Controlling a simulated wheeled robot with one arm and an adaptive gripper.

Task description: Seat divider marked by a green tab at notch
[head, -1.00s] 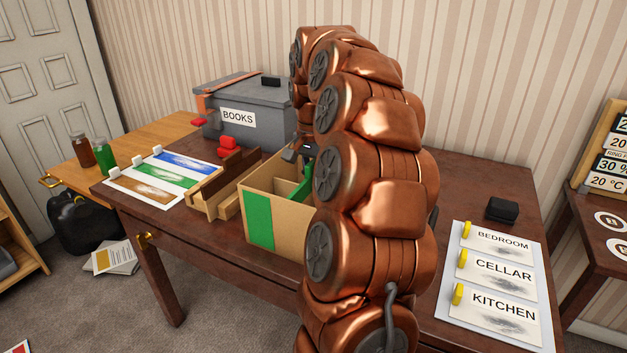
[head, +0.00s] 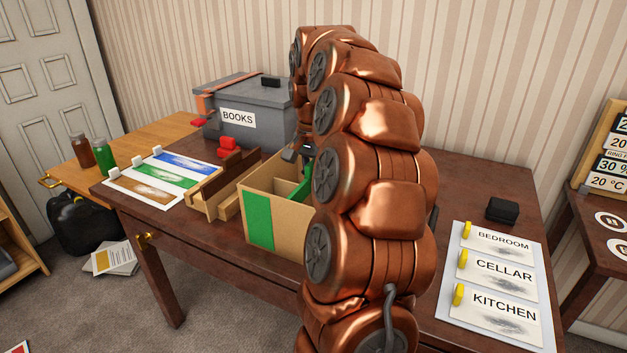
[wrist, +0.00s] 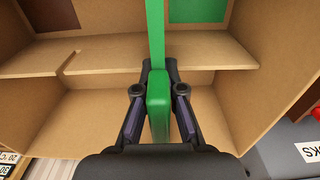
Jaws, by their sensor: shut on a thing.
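The open cardboard box (head: 287,222) stands on the dark table with a green patch on its front. My gripper (wrist: 158,100) is inside or just over it, shut on the green tab of the divider (wrist: 158,88). The divider's green strip (wrist: 155,30) runs away from the fingers, crossing a cardboard cross wall (wrist: 210,54). A notch or step shows in that wall's left part. The divider also shows as green in the box in the head view (head: 302,190). I cannot tell whether it is fully down in a notch. My arm hides the box's right side.
Wooden holders (head: 212,195) stand close left of the box. A grey BOOKS crate (head: 250,125) is behind. A sheet with colour swatches (head: 160,178) lies left, and a board with room labels (head: 490,275) lies right. The table's front edge is close to the box.

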